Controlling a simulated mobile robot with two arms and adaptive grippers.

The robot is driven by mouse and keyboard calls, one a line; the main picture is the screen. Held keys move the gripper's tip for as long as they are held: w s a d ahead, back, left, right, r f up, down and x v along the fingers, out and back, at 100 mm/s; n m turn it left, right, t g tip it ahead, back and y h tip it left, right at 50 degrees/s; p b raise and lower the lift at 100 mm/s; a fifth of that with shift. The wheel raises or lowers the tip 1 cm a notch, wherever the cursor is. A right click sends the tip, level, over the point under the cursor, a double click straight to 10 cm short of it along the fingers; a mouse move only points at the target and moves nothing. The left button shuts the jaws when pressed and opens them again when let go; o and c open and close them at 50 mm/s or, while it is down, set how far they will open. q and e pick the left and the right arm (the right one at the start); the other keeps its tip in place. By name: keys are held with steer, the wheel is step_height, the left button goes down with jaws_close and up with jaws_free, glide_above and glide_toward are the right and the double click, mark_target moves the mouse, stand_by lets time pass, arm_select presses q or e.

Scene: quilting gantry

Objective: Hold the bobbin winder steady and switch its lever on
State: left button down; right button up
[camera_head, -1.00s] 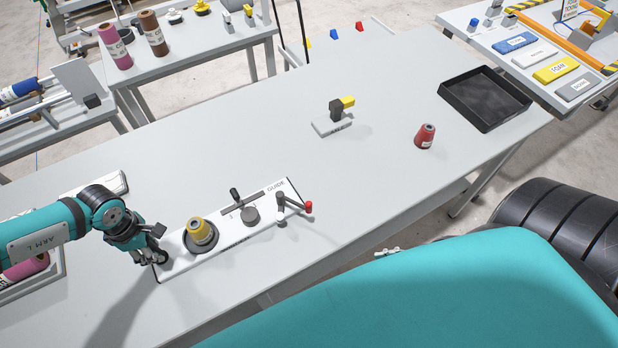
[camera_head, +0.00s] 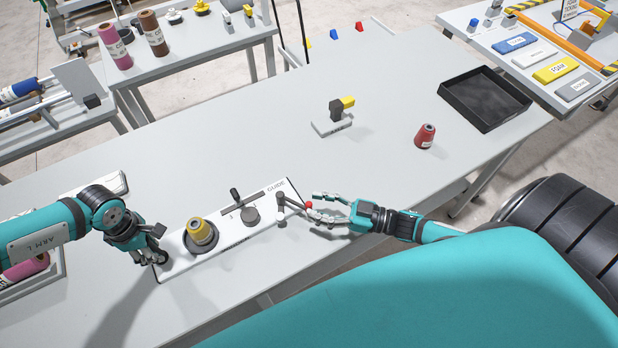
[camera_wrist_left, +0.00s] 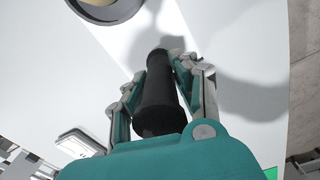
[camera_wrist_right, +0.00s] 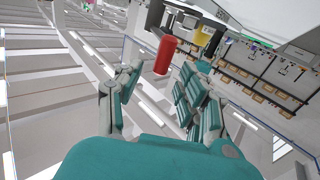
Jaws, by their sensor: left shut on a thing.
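The bobbin winder (camera_head: 178,248) is a long white base on the table, with a yellow cone (camera_head: 201,233) on a dark disc, a grey knob, and a small black-handled slider. Its lever (camera_head: 290,204) is a grey arm with a red tip (camera_head: 309,205) at the right end. My left gripper (camera_head: 157,258) is shut on a black post-like handle (camera_wrist_left: 160,95) at the winder's left end. My right gripper (camera_head: 315,206) is open by the lever. The red tip (camera_wrist_right: 165,55) lies ahead of and between its spread fingers in the right wrist view; I cannot tell whether they touch.
A red cone (camera_head: 425,136), a small grey block with a black and yellow top (camera_head: 336,116) and a black tray (camera_head: 448,92) stand further right on the table. The table's middle is clear. The table's front edge runs below the winder.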

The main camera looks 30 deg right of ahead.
steer(key=shift+x, duration=1.4)
steer(key=shift+c, duration=0.5)
jaws_close()
